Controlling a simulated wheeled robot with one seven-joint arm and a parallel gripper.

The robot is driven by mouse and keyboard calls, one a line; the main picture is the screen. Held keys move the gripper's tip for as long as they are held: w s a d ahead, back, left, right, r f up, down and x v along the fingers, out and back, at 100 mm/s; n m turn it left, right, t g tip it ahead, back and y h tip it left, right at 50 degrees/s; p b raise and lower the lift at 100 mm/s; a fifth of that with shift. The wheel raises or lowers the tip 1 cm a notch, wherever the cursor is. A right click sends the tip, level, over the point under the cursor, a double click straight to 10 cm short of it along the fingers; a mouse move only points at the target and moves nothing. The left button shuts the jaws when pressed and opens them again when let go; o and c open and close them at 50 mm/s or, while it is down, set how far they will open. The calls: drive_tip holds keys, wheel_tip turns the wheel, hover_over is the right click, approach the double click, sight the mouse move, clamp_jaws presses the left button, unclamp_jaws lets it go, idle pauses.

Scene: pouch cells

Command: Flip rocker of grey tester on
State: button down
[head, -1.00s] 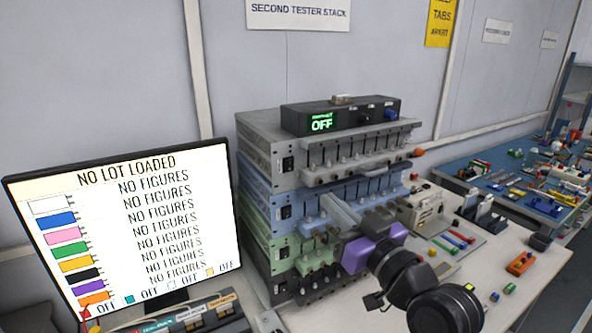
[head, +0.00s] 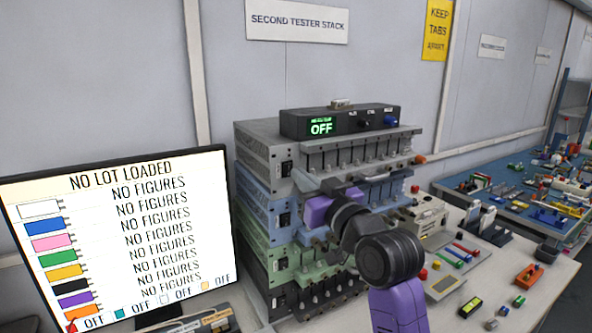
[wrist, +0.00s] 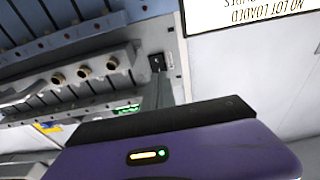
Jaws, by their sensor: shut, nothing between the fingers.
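The grey tester (head: 262,148) is the top cycler unit of the stack, above the blue one. Its small black rocker (head: 286,168) is at the left end of the front panel. In the wrist view the rocker (wrist: 157,62) shows just beyond my fingertips. My gripper (head: 300,180), with a purple body, is in front of the panel, its fingers shut and empty and pointing at the rocker. In the wrist view my gripper's tips (wrist: 158,78) are close to the rocker; I cannot tell whether they touch it. The rocker's position is too small to read.
A black box (head: 340,121) with a green OFF display sits on top. Blue (head: 257,197), green and dark testers are stacked below. A monitor (head: 120,235) stands at left. The bench at right holds a beige device (head: 425,215) and small coloured parts.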

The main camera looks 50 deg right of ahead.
sight(289, 164)
drive_tip(key=shift+x, duration=1.3)
drive_tip(key=shift+p, duration=0.45)
drive_tip(key=p, duration=0.1)
drive_tip(key=r+p, duration=0.1)
drive_tip(key=shift+w+g+p, duration=0.25)
drive_tip(key=shift+g+p, duration=0.1)
drive_tip(key=shift+g, duration=0.05)
drive_tip(key=shift+f+b, duration=0.3)
drive_tip(key=shift+b, duration=0.1)
drive_tip(key=shift+s, duration=0.15)
